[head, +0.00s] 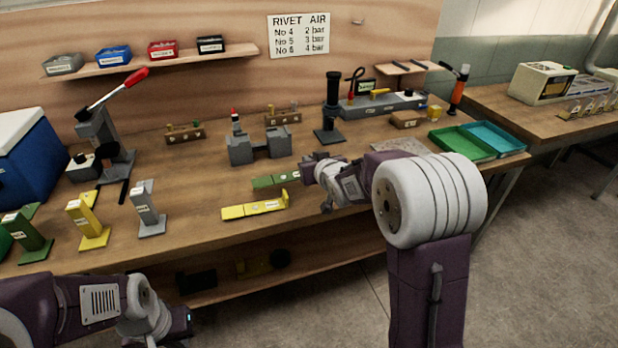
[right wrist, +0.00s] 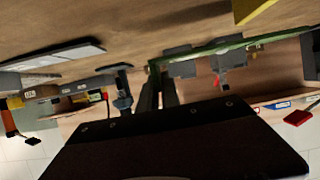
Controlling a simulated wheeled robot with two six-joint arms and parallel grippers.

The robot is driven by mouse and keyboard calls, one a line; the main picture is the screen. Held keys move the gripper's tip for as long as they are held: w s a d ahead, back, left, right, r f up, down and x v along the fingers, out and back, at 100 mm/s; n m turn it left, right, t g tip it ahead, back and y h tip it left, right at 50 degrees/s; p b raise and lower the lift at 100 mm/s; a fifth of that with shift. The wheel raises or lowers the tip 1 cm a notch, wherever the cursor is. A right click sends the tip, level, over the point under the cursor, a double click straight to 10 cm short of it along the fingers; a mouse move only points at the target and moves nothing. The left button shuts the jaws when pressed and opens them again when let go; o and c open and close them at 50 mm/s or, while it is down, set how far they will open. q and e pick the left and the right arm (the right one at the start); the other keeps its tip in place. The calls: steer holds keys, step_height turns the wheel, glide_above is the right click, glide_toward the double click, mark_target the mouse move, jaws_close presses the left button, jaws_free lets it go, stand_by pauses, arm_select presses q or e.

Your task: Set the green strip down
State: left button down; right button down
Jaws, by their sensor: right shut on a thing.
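My right gripper (head: 304,176) is shut on the right end of the green strip. In the right wrist view, which looks upside down, the green strip (right wrist: 215,48) runs sideways from between the two dark fingers (right wrist: 158,88). It is at or just above the bench top; I cannot tell whether it touches. My left gripper (head: 186,318) is low at the front left, away from the strips; its fingers are not clear.
A grey block fixture (head: 260,147) stands behind the green strip, with a black post tool (head: 330,110) beside it. Green and teal trays (head: 461,144) sit at the right. Grey, yellow and green stands line the left front. Bare bench lies left of the yellow strip.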

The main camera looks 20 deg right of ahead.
step_height(320, 180, down, 4)
steer(key=shift+b, duration=0.7)
steer(key=shift+f, duration=0.15)
steer(key=c, duration=1.6)
jaws_free()
steer(key=shift+o, duration=0.2)
